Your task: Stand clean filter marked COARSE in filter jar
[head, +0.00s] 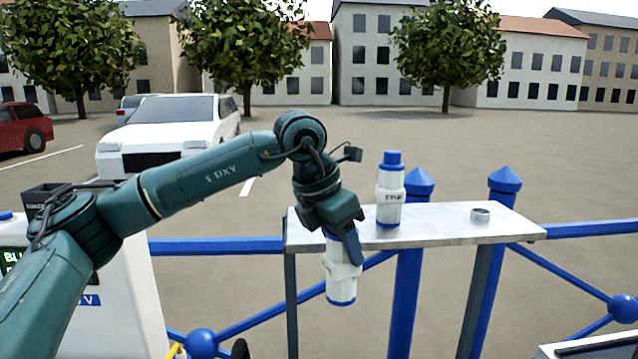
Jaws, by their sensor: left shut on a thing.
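My left gripper (343,236) is shut on a white filter with blue ends (342,280). It holds the filter roughly upright, slightly tilted, in front of the shelf's front edge; any marking on it cannot be read. A second white filter with a blue top (390,197) stands upright on the metal shelf (450,228), with dark lettering that seems to read FINE. No filter jar can be made out for certain. My right gripper is not in view.
A small grey ring-like piece (480,215) lies on the right of the shelf. Blue railings with posts (408,290) run below and beside it. A white cabinet (130,300) with a dark open box (45,195) is at left. A pale-edged panel (590,346) shows at bottom right.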

